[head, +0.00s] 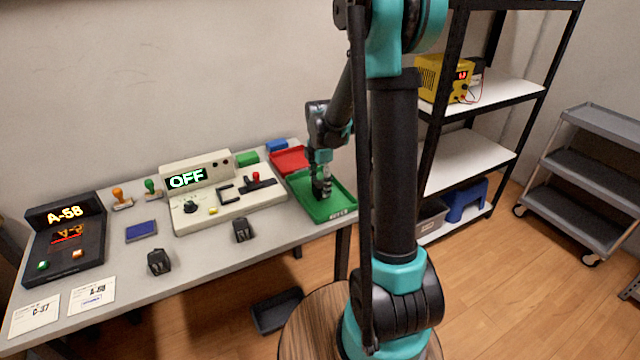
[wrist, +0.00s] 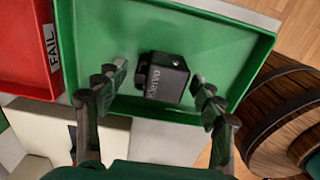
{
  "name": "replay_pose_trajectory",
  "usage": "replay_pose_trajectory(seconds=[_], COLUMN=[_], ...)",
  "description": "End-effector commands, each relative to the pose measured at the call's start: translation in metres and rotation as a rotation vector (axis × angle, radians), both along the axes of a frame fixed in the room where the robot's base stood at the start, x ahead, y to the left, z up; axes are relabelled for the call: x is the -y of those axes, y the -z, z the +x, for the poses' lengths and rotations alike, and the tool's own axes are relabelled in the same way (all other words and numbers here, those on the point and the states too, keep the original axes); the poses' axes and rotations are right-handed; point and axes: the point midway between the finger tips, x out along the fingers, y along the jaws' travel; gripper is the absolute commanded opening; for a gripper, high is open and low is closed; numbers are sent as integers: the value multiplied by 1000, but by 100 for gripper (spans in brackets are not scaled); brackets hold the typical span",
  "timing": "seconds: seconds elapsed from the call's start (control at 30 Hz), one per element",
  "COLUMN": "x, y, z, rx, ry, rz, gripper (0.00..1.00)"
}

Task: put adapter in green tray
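A black adapter (wrist: 166,76) with white lettering lies on the floor of the green tray (head: 339,211). In the wrist view the green tray (wrist: 225,38) fills most of the middle. My gripper (wrist: 158,80) is open, with one finger on each side of the adapter and a visible gap on both sides. In the head view my gripper (head: 322,187) is down over the tray and mostly hides the adapter. Two similar black blocks, one (head: 159,262) near the table's front edge and one (head: 243,230) farther right, sit on the table.
A red tray (head: 290,160), marked FAIL in the wrist view (wrist: 25,45), adjoins the green tray. A white console (head: 225,207) reading OFF stands left of the trays. A dark display box (head: 68,240), stamps and cards occupy the table's left side. Shelving (head: 470,145) stands right.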

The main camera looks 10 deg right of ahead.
Motion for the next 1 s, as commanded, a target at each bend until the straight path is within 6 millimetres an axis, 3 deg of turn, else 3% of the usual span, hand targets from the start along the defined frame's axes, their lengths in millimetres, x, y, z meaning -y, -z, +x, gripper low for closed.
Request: replay_pose_trajectory(seconds=[0.37, 0.8, 1.0], x=[0, 0, 0], y=[-9, -90, -115], z=[0, 0, 0], rx=[0, 0, 0], ry=[0, 0, 0], rz=[0, 0, 0], gripper=[68, 68, 68])
